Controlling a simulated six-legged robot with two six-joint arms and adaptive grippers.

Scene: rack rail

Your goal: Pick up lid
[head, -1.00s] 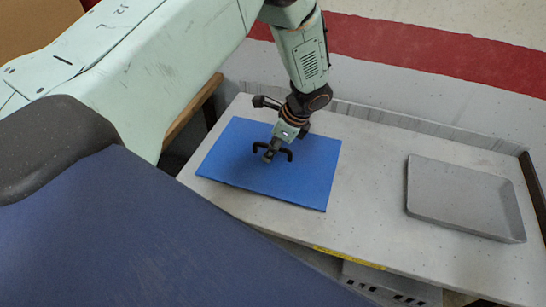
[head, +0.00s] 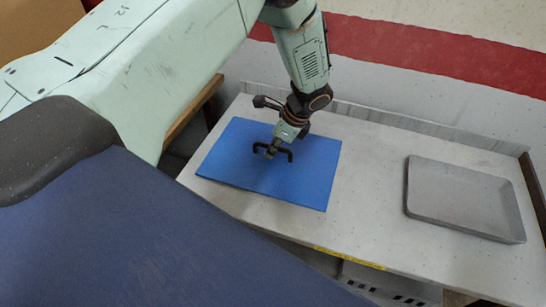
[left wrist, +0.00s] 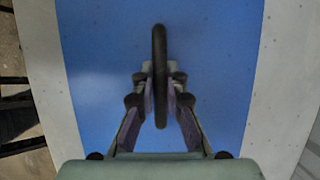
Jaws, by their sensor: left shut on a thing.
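The lid (head: 305,182) is a flat blue rectangular panel with a black bar handle (head: 288,155) at its middle. It lies on the left part of the pale worktop in the head view. My left gripper (head: 271,153) comes down from above and is shut on the handle. In the left wrist view the lid (left wrist: 225,45) fills the middle, and the gripper's fingers (left wrist: 160,93) close on the dark handle (left wrist: 160,45) from both sides. Whatever is under the lid is hidden. My right gripper is not in view.
A shallow grey tray (head: 465,199) sits on the right of the pale worktop (head: 370,180). The worktop between lid and tray is clear. A low grey edge (head: 400,121) runs along the back, and a dark strip (head: 534,190) stands at the right end.

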